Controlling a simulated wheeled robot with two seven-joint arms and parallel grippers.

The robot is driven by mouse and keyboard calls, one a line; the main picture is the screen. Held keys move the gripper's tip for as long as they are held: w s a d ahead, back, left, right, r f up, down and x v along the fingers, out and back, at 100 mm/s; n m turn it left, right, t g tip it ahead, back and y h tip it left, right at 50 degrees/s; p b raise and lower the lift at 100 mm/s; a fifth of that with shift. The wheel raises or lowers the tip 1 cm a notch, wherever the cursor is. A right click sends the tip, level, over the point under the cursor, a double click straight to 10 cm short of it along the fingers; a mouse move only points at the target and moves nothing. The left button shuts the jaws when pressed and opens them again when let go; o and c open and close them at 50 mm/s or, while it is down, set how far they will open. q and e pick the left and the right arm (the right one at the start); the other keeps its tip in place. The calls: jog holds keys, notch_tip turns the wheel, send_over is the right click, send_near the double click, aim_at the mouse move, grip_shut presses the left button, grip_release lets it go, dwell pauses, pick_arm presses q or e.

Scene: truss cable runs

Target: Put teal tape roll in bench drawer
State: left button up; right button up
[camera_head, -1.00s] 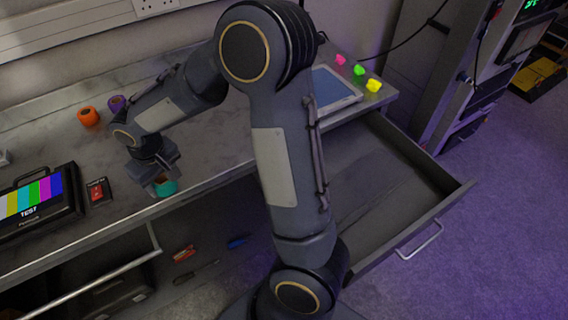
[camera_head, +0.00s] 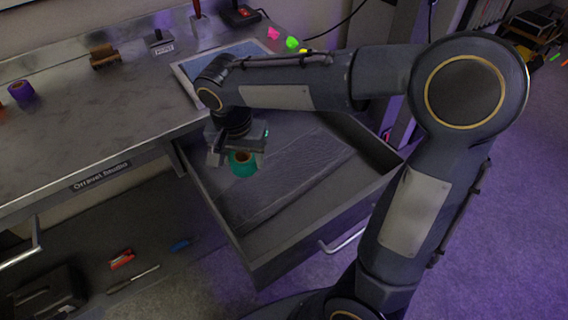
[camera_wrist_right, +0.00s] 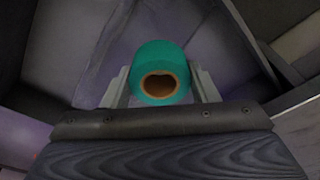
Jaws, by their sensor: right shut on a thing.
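The teal tape roll (camera_head: 243,165) is held by my right gripper (camera_head: 237,158) over the open bench drawer (camera_head: 290,232). In the right wrist view the roll (camera_wrist_right: 160,66) sits between the two fingers of the right gripper (camera_wrist_right: 161,88), with its brown core facing the camera. The drawer is pulled out from under the bench top and its visible floor is bare. I cannot tell how high the roll is above the drawer floor. My left gripper is not in view.
The bench (camera_head: 100,110) carries a purple roll (camera_head: 21,91), a wooden block-like item (camera_head: 103,56) and a blue-faced tablet (camera_head: 225,62). A red item (camera_head: 121,259) and a blue item (camera_head: 179,245) lie below the bench.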

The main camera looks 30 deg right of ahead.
jog(key=shift+w+d+f, duration=0.2)
jog(key=shift+f, duration=0.1)
jog(key=w+d+f, duration=0.3)
jog(key=d+f, duration=0.1)
jog(key=d, duration=0.5)
jog(key=b, duration=0.1)
send_over(285, 164)
jog(key=a, duration=0.1)
jog(key=f, duration=0.4)
jog(key=shift+s+f, duration=0.3)
jog(key=shift+s, duration=0.05)
jog(key=shift+w+d+f+m, duration=0.1)
jog(key=shift+d+f+m, duration=0.15)
jog(key=shift+f+m, duration=0.05)
notch_tip(285, 164, down, 3)
jog(key=shift+f+b, duration=0.15)
jog(key=shift+b, duration=0.2)
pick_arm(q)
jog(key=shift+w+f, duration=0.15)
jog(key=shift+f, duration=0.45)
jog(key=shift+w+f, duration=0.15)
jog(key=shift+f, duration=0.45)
